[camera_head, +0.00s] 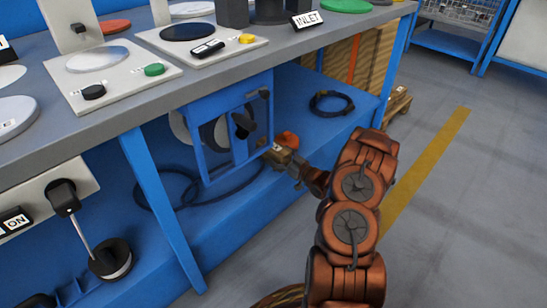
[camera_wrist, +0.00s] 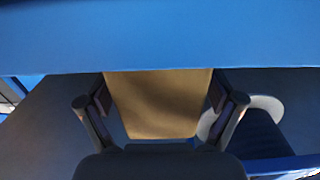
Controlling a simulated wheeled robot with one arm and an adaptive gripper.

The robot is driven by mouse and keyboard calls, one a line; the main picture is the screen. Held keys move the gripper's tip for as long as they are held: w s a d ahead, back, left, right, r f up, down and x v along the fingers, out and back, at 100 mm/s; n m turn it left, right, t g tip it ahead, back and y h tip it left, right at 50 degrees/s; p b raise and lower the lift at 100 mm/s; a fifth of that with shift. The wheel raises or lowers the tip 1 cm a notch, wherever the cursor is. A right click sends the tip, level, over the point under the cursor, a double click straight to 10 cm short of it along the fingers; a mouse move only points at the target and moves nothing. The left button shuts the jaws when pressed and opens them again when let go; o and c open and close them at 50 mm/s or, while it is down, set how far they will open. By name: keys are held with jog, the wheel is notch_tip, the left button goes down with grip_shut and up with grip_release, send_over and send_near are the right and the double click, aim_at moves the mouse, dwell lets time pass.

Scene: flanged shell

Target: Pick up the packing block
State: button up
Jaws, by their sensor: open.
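A tan-brown block, which looks like the packing block (camera_wrist: 160,100), fills the space between the two fingers in the wrist view. My gripper (camera_wrist: 160,112) is open, with one dark finger on each side of the block. Whether the fingers touch its sides is not clear. Its upper edge meets a broad blue surface (camera_wrist: 160,40). In the head view my copper-coloured arm reaches under the bench to the blue frame, and my gripper is small and partly hidden there; I cannot clearly tell the block from it.
The blue frame (camera_head: 206,168) with a black knob (camera_head: 242,124) hangs under the grey bench top (camera_head: 120,122). A blue bench leg (camera_head: 163,210) stands to its left. A coiled black cable (camera_head: 331,103) lies on the blue lower shelf.

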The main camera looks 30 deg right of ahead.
jog(key=shift+w+a, duration=0.15)
jog(key=shift+w, duration=0.25)
jog(key=shift+c, duration=0.2)
jog(key=c, duration=1.4)
